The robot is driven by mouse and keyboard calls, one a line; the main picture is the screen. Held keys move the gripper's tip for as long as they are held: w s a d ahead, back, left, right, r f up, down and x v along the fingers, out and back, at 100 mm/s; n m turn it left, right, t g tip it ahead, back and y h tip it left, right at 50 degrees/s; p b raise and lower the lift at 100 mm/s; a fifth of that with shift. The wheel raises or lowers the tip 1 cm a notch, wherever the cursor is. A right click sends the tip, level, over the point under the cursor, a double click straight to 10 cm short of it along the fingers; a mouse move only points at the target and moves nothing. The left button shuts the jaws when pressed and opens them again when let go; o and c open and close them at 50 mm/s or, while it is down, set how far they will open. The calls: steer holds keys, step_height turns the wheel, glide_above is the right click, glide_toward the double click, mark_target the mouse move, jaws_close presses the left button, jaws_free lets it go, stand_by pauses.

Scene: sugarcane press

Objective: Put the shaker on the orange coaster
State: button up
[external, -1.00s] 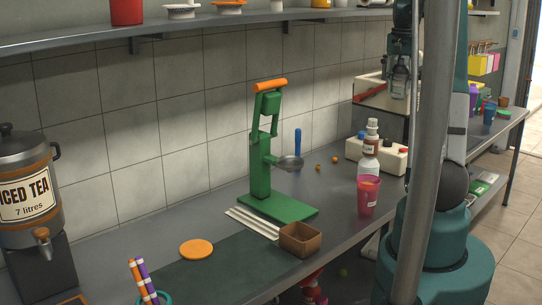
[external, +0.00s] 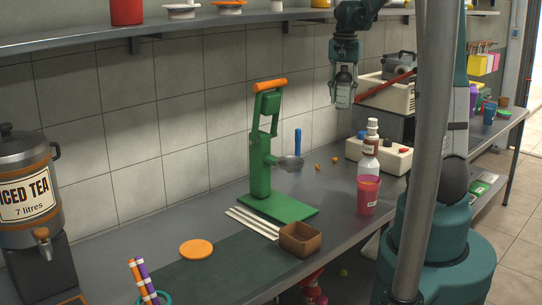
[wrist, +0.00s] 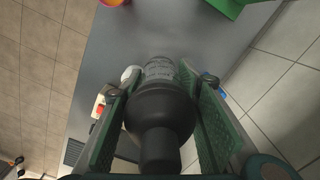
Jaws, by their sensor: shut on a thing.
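The orange coaster (external: 196,250) is a flat disc lying on the counter, left of the press. Nothing stands on it.
The green press (external: 263,170) stands between the shaker and the coaster. White sticks (external: 252,223) and a brown box (external: 300,239) lie in front of it. A bottle (external: 369,150) and a pink cup (external: 368,195) stand right. A drink dispenser (external: 25,185) is left. A shelf (external: 200,25) runs above.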

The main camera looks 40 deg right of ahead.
steer(key=w+a+f+n, duration=0.1)
steer(key=w+a, duration=0.1)
steer(key=a, duration=1.3)
steer(key=n+b, duration=0.2)
steer(key=n, duration=0.3)
glide_above(196, 248)
step_height(196, 248, down, 20)
steer(key=shift+f, duration=0.1)
steer(key=shift+f, duration=0.15)
steer(key=shift+f+b, duration=0.4)
steer(key=shift+f, duration=2.35)
steer(key=shift+f, duration=0.1)
steer(key=shift+f, duration=2)
